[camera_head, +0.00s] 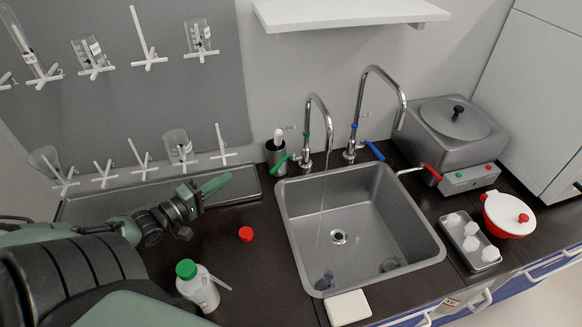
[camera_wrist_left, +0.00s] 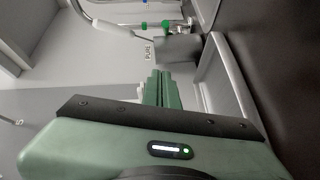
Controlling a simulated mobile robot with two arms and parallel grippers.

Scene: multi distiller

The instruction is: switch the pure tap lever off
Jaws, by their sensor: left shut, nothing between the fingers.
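The pure tap (camera_head: 308,125) is the left chrome gooseneck tap, with a green ring and a green lever (camera_head: 281,163) that points to the lower left. A thin stream of water (camera_head: 319,222) runs from its spout into the sink (camera_head: 432,249). My left gripper (camera_head: 215,184) is shut and empty, to the left of the green lever and apart from it. In the left wrist view, its green fingers (camera_wrist_left: 162,90) are together, and green tap parts show small beyond them. A sign reading PURE (camera_wrist_left: 148,51) is on the wall. My right gripper is not in view.
A second tap (camera_head: 359,115) with a blue lever (camera_head: 375,150) is to the right. A white bottle (camera_head: 200,291) and a red cap (camera_head: 246,234) are on the dark counter. A drying rack (camera_head: 170,85) hangs behind.

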